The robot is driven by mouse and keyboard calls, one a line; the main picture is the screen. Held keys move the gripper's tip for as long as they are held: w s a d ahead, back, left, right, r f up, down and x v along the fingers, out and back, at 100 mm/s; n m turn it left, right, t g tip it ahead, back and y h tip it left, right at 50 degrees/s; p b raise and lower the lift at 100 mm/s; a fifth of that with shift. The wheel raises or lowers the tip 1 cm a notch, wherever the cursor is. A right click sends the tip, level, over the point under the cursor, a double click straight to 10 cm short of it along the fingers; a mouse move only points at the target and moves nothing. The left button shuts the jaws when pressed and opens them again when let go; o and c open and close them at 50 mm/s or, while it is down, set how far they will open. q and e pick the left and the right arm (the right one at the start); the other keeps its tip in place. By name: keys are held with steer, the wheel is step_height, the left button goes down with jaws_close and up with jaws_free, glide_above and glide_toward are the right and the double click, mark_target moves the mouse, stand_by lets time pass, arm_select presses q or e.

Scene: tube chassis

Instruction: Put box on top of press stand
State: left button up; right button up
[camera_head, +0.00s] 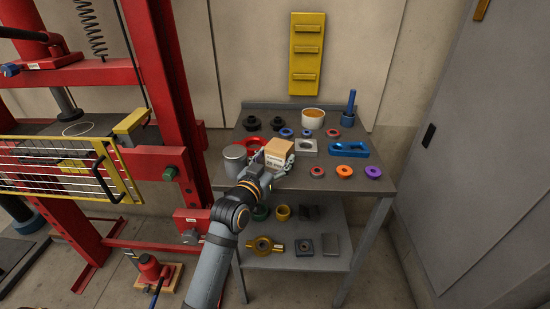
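A small tan cardboard box (280,150) with a pale label is on or just above the grey table, near its middle. My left gripper (278,163) is at the box's front and right side, with a grey finger along the right face. The far finger is hidden, so I cannot tell whether it grips the box. The red press stand (165,100) is at the left, with its grey press bed (85,127) behind a yellow-framed wire guard (70,168). My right gripper is not in view.
The table (235,188) holds a grey can (235,158), a white tub (313,118), a blue link (349,148) and several coloured rings. Its lower shelf (290,262) holds metal parts. A red jack (152,270) stands on the floor. A grey door is at right.

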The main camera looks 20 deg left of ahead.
arm_select(q)
steer(key=shift+r, duration=0.1)
steer(key=s+a, duration=0.1)
steer(key=s, duration=1.1)
steer(key=shift+a+p, duration=0.15)
steer(key=shift+p, duration=0.25)
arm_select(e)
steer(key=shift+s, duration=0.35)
